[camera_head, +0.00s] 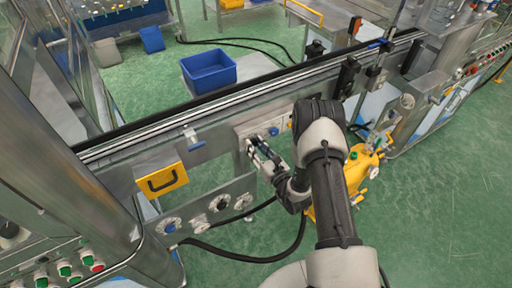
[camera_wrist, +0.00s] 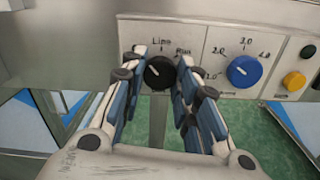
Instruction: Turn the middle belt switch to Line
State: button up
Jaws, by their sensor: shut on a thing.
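The black switch knob (camera_wrist: 159,73) sits on a pale control panel (camera_wrist: 215,88) in the wrist view. "Line" is printed above it, with a second, blurred label to the upper right. A white mark on its face seems to point to the upper left. My gripper (camera_wrist: 159,76) has one finger on each side of the knob and is shut on it. In the head view my gripper (camera_head: 252,148) reaches the panel (camera_head: 262,127) on the conveyor's near side. There the fingers and arm hide the knob.
A blue dial (camera_wrist: 244,72) is right of the knob, then black (camera_wrist: 308,52) and yellow (camera_wrist: 294,81) buttons. A lower panel with several dials (camera_head: 220,203) hangs left of my gripper. A yellow machine (camera_head: 360,165) stands behind my arm. Dark cables lie on the green floor.

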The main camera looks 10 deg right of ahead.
jog(key=shift+m, duration=4)
jog(key=o, duration=1.1)
jog(key=shift+c, duration=0.2)
jog(key=v, duration=1.2)
